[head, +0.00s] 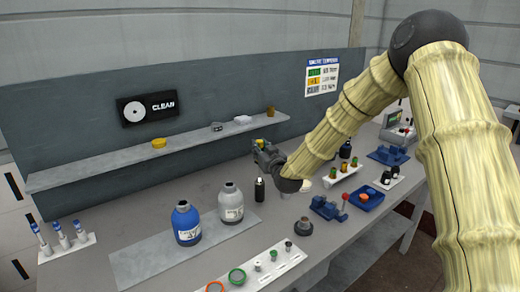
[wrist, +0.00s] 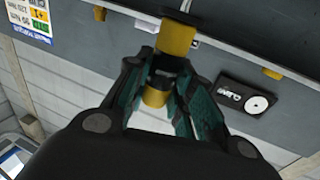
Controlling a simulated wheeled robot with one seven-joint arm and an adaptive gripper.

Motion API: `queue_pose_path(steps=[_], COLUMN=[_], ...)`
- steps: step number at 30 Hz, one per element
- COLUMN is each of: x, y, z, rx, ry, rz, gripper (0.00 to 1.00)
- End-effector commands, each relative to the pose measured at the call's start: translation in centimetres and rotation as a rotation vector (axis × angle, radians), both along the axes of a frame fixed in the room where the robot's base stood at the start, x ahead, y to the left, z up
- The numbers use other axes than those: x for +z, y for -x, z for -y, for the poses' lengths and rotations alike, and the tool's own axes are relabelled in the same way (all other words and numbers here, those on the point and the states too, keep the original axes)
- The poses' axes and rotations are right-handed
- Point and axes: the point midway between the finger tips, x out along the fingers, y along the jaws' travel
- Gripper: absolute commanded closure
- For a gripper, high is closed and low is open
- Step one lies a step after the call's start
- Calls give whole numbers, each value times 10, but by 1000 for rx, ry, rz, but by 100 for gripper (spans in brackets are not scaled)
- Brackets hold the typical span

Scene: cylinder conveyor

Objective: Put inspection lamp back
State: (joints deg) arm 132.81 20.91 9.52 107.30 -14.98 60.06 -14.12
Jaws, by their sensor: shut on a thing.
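My gripper (head: 262,150) is raised over the bench, in front of the shelf. It is shut on a yellow-and-black cylinder, which looks like the inspection lamp. In the wrist view, the lamp (wrist: 177,38) sits between the fingers of my gripper (wrist: 172,72), with yellow parts on both sides of a dark middle band. Only a small yellow bit of the lamp (head: 261,142) shows in the head view; the rest is hidden by the gripper. I cannot make out a holder for it.
Below stand a black bottle (head: 260,190), a blue bottle (head: 186,224) and a grey bottle (head: 230,203). A white rack (head: 285,267) and a blue fixture (head: 325,207) are nearer.

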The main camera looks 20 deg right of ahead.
Motion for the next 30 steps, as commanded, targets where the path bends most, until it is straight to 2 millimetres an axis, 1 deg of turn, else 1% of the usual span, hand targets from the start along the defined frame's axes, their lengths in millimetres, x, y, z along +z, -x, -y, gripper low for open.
queue_pose_path(steps=[30], x=[-20], y=[0], z=[0], rx=[0], ry=[0], rz=[0], gripper=[100])
